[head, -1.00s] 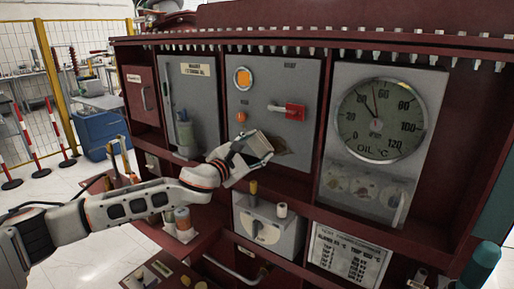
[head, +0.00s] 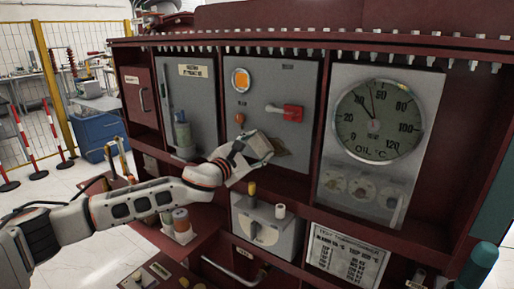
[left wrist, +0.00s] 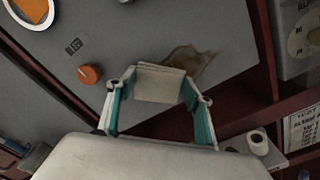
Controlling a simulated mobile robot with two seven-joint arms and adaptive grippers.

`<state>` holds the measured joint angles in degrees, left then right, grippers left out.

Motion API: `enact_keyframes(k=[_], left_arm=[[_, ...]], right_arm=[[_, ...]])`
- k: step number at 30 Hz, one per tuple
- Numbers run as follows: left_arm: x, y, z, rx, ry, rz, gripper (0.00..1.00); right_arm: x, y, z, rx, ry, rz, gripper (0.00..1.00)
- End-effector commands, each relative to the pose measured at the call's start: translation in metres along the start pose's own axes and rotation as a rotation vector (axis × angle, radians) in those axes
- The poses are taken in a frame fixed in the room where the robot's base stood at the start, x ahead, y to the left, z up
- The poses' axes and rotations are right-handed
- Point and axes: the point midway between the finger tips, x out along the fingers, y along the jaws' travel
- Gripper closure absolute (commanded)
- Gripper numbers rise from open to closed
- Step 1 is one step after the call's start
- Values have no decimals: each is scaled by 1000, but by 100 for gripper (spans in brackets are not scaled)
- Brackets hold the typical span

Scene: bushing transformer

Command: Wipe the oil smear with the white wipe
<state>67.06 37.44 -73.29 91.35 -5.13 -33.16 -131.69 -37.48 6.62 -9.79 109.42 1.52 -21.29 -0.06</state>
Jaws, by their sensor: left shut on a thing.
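My left gripper (head: 258,152) is shut on the white wipe (left wrist: 160,83), a pale flat pad held between its two teal-lined fingers. The wipe also shows at the fingertips in the head view (head: 259,146). The oil smear (left wrist: 190,60) is a brown stain low on the grey panel with the red handle. In the left wrist view the wipe is in front of the smear's lower left part and hides some of it. In the head view the smear (head: 281,149) shows just right of the wipe. I cannot tell whether the wipe touches the panel. My right gripper is out of view.
The red switch handle (head: 292,113) sticks out above the smear, and an orange knob (left wrist: 90,74) sits to its upper left. A grey box (head: 268,228) with a yellow-topped post stands below my gripper. The oil gauge (head: 378,121) is to the right.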

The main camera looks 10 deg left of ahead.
Motion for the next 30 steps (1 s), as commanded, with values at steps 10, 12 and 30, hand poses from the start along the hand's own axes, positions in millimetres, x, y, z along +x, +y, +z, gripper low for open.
enact_keyframes(k=[10,12,30], left_arm=[[4,-2,2,0,-1,-1,66],[3,-6,6,-1,-1,-1,66],[2,-28,28,0,0,0,66]], right_arm=[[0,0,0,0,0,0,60],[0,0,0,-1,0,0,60],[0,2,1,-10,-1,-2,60]])
